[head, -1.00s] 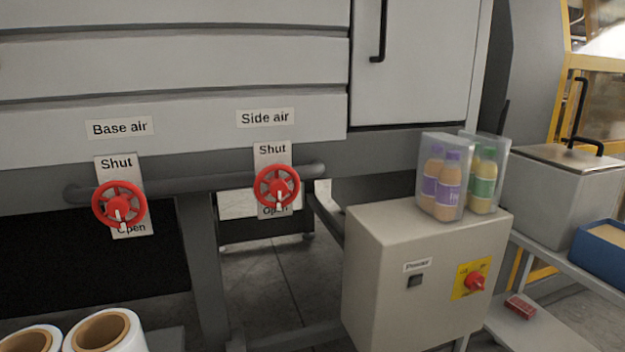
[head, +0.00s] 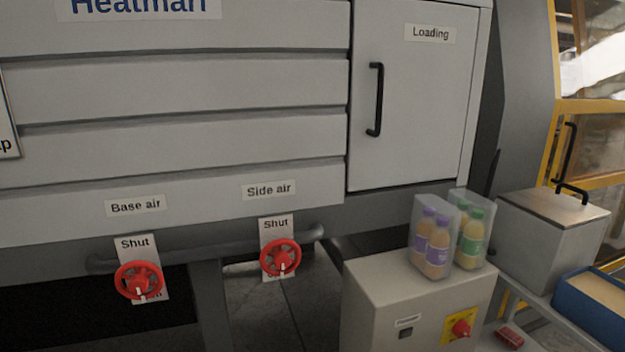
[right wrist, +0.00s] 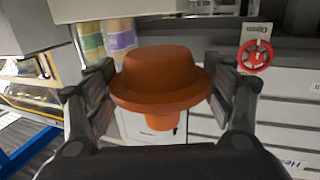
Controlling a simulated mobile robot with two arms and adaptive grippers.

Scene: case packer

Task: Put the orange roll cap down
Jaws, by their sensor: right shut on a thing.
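The orange roll cap (right wrist: 160,85) shows in the right wrist view, with a wide brim, a rounded top and a narrower stub below. My right gripper (right wrist: 160,95) is shut on it, with a finger on each side of the brim. The cap is held up in the air, apart from any surface. The head view shows neither the cap nor either gripper.
A grey power box (head: 400,300) carries wrapped packs of bottles (head: 432,245). Red valve wheels (head: 139,280) stick out below the machine front. A blue bin (head: 595,305) and a grey lidded box (head: 550,235) stand at the right.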

